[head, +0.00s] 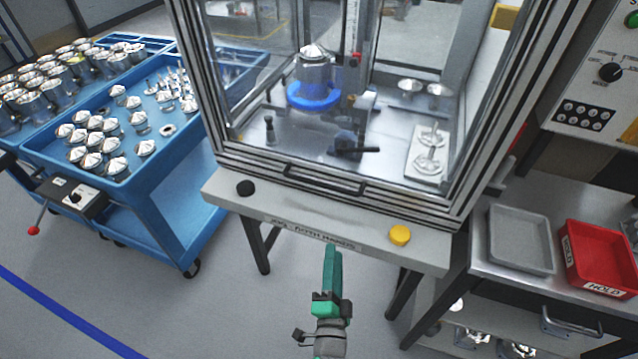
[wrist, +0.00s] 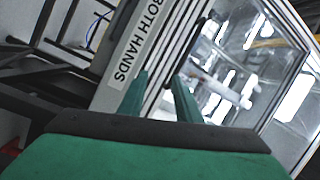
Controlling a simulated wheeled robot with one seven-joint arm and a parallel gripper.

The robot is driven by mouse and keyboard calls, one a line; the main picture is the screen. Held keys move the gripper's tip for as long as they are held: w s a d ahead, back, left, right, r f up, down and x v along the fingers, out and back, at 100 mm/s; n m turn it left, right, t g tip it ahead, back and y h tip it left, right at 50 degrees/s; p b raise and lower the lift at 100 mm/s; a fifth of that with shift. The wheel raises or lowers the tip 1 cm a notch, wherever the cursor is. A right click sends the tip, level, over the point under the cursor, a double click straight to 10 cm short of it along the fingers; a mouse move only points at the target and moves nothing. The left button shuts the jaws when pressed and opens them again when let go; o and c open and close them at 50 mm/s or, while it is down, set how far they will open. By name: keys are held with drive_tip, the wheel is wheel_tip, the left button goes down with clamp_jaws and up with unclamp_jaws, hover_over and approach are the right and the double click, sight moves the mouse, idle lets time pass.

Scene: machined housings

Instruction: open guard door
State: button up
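The guard door is a clear panel in an aluminium frame on the front of the machine enclosure; its bottom rail (head: 400,203) sits low, just above the bench front, so the door looks closed. A dark bar handle (head: 325,180) is on that rail. My gripper (head: 332,256) is in front of and below the bench edge in the head view, apart from the handle. In the wrist view my gripper (wrist: 160,92) has its two green fingers spread with nothing held between them. The door frame and clear panel (wrist: 245,70) lie beyond the fingers.
The bench front (head: 300,225) carries a black button (head: 246,188) and a yellow button (head: 400,235). Blue carts of metal parts (head: 160,195) stand left. A side table with a grey tray (head: 520,240) and red bin (head: 600,258) stands right. Floor in front is clear.

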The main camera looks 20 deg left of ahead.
sight(319, 182)
drive_tip(key=w+a+r, duration=0.2)
drive_tip(key=w+a, duration=0.1)
drive_tip(key=w, duration=0.2)
drive_tip(key=w+a+r+m+y, duration=0.1)
drive_tip(key=w+a+r, duration=0.2)
drive_tip(key=w, duration=0.3)
drive_tip(key=w+a+r+m+y, duration=0.1)
drive_tip(key=w+a+r, duration=0.1)
drive_tip(key=w, duration=0.4)
drive_tip(key=shift+w+a+r, duration=0.1)
drive_tip(key=shift+a+r, duration=0.05)
drive_tip(key=shift+a, duration=0.65)
clamp_jaws()
